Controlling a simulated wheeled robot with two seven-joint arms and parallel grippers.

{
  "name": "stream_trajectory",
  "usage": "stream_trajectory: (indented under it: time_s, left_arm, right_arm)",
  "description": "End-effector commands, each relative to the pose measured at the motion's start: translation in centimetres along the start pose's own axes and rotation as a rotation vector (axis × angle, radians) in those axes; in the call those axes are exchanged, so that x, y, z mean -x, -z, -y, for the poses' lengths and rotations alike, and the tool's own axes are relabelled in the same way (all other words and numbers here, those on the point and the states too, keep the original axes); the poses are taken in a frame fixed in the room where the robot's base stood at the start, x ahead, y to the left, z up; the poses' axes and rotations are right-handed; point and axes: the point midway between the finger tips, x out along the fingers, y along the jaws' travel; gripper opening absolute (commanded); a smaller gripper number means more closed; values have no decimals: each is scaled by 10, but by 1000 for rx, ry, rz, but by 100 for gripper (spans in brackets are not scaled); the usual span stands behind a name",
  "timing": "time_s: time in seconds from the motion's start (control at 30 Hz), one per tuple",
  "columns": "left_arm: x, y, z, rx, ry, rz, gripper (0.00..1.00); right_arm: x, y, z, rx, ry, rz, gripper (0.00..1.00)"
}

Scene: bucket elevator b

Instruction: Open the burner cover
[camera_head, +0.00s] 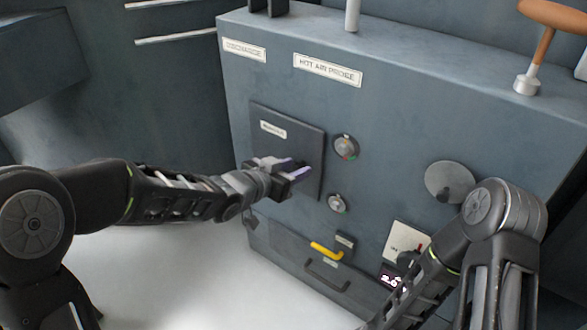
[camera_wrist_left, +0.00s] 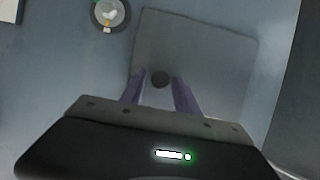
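The burner cover (camera_head: 287,137) is a dark square plate with a small white label on the front of the grey-blue cabinet. It looks shut, flat against the panel. The purple fingers of my left gripper (camera_wrist_left: 160,93) stand apart on either side of the knob, with gaps visible. My right gripper is not clearly visible; its arm is at the lower right.
Two round dials (camera_head: 346,147) sit right of the cover, one also in the wrist view (camera_wrist_left: 109,14). A grey disc (camera_head: 449,181) is further right. A yellow handle (camera_head: 326,251) is below. An orange-brown lever (camera_head: 545,40) stands on top. Pale floor lies in front.

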Motion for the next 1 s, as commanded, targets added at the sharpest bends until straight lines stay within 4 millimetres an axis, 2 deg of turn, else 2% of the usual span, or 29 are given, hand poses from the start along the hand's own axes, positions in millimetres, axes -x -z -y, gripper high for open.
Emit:
stream_trajectory:
  time_s: [0.07,0.43,1.0]
  left_arm:
    - [0,0,0,0,0,0,30]
    - [0,0,0,0,0,0,0]
    - [0,0,0,0,0,0,0]
  right_arm:
    - [0,0,0,0,0,0,36]
    - [0,0,0,0,0,0,36]
    - [0,0,0,0,0,0,36]
